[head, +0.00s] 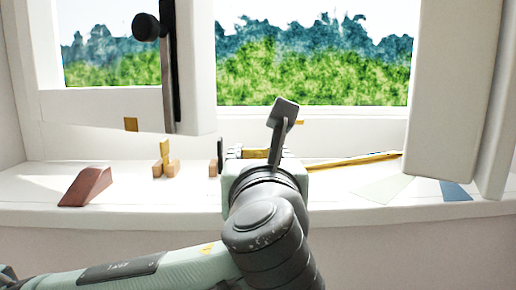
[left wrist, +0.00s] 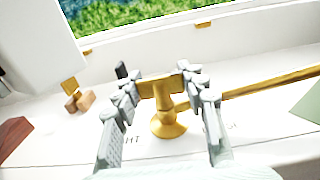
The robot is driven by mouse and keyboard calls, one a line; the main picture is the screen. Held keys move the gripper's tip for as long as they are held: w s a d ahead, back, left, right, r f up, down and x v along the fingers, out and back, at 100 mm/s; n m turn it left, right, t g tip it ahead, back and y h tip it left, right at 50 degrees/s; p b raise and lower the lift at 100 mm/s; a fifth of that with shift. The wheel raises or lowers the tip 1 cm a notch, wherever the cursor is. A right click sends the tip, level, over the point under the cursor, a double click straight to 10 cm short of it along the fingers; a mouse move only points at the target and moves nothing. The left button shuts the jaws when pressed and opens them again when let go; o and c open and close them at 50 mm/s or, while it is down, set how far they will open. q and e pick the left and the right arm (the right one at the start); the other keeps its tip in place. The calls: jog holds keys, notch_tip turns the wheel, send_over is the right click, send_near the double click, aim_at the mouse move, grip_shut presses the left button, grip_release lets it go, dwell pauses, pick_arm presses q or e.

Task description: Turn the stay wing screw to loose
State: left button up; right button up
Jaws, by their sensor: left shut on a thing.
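The brass wing screw (left wrist: 158,92) stands upright on a round brass base (left wrist: 167,125) on the sill, its flat wing crosswise in the left wrist view. My left gripper (left wrist: 160,80) has a finger on either side of the wing and is shut on it. The brass stay bar (left wrist: 270,83) runs from the screw to the right; it also shows in the head view (head: 355,160). In the head view my left wrist hides most of the screw. Lettering on the sill is partly covered; "HT" shows left of the base. My right gripper is not in view.
A reddish wedge (head: 86,186) and small wooden blocks with a brass piece (head: 165,160) stand on the sill to the left. A window sash with a black knob (head: 146,27) hangs above. A green sheet (head: 384,189) and a blue sheet (head: 455,190) lie right.

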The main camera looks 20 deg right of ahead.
pick_arm(q)
jog(key=o, duration=1.2)
jog(key=shift+s, duration=0.1)
jog(key=v, duration=0.5)
jog(key=shift+s+d+f, duration=0.1)
jog(key=shift+s, duration=0.35)
jog(key=v, duration=0.6)
